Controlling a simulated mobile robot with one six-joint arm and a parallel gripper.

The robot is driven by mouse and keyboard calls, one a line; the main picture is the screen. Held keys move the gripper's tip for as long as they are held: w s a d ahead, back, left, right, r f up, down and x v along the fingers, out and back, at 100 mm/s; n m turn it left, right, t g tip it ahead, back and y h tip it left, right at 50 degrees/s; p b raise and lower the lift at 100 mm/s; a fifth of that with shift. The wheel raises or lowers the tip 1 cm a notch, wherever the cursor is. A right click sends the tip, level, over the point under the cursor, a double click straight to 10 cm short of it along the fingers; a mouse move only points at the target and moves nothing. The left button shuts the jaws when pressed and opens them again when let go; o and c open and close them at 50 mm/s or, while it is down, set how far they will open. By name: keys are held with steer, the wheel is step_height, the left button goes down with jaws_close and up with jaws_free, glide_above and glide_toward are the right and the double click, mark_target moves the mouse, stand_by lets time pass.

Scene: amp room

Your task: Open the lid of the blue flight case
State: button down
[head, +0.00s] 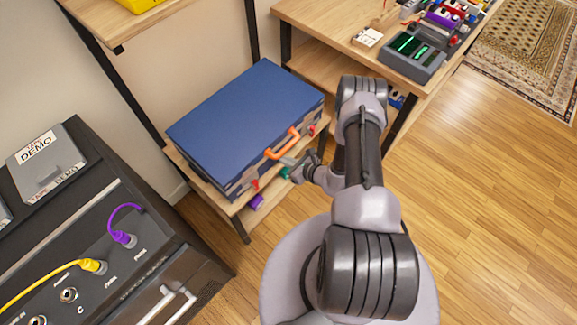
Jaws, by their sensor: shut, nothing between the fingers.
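The blue flight case (245,118) lies on a low wooden shelf unit in the head view, left of my arm. Its lid looks down flat. I cannot tell whether the fingertips touch the case. My arm reaches in from the right and hides a little of the floor and desk behind it.
A black amp (150,255) with yellow and purple cables stands at lower left, a grey DEMO box (45,165) on it. A wooden desk (330,25) with gear is at upper right. A patterned rug (525,50) lies beyond. The wooden floor (495,215) at right is clear.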

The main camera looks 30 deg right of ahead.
steer(key=shift+r, duration=0.25)
